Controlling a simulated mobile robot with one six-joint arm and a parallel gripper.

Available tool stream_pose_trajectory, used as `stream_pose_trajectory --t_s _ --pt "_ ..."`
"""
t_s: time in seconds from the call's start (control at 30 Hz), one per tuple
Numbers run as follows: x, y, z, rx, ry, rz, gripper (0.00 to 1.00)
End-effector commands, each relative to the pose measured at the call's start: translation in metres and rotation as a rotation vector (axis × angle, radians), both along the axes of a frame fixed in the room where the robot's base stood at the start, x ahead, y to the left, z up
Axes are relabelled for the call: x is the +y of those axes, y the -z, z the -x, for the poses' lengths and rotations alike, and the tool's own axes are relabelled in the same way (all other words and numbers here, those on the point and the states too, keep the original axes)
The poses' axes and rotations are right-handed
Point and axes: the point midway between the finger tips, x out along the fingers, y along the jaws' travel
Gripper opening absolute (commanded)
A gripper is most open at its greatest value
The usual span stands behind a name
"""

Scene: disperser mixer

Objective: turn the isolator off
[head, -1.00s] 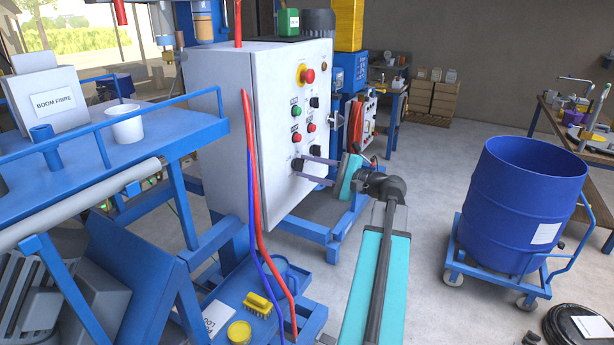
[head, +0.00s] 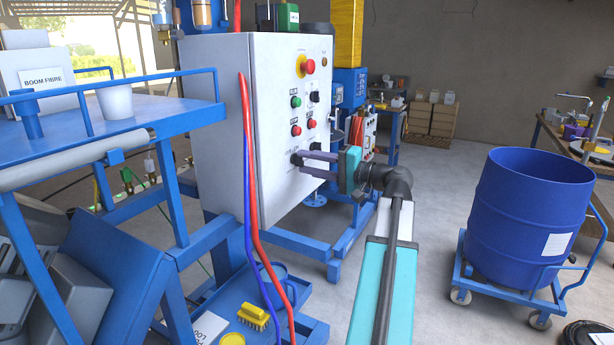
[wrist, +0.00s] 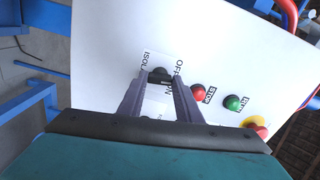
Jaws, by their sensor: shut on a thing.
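The isolator is a black knob (wrist: 160,75) low on the front of a pale grey control cabinet (head: 212,125). In the wrist view it sits between my fingertips, beside a label reading "ISOL…", "OFF" and "ON", partly covered by the fingers. My gripper (head: 299,159) reaches the panel from the right in the head view, its two dark fingers on either side of the knob. It is shut on the knob, and its fingertips (wrist: 160,82) show in the wrist view. The knob's exact pointer angle cannot be told.
Above the knob are red buttons (head: 296,131), a green button (head: 296,102) and a red emergency stop (head: 308,66) on yellow. Red and blue hoses (head: 252,215) hang along the cabinet's near edge. A blue drum (head: 525,215) stands on a trolley at right. Clear floor lies between.

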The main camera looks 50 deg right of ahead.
Motion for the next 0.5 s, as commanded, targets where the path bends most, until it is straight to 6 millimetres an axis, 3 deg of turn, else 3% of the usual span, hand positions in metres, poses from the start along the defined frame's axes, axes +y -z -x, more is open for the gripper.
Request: stream_pose_trajectory --t_s 0.03,0.5 --pt "-0.0032 0.0063 -0.0002 -0.007 0.006 0.035 0.09" --pt "-0.0034 0.0034 -0.0005 -0.091 0.008 0.36 0.09"
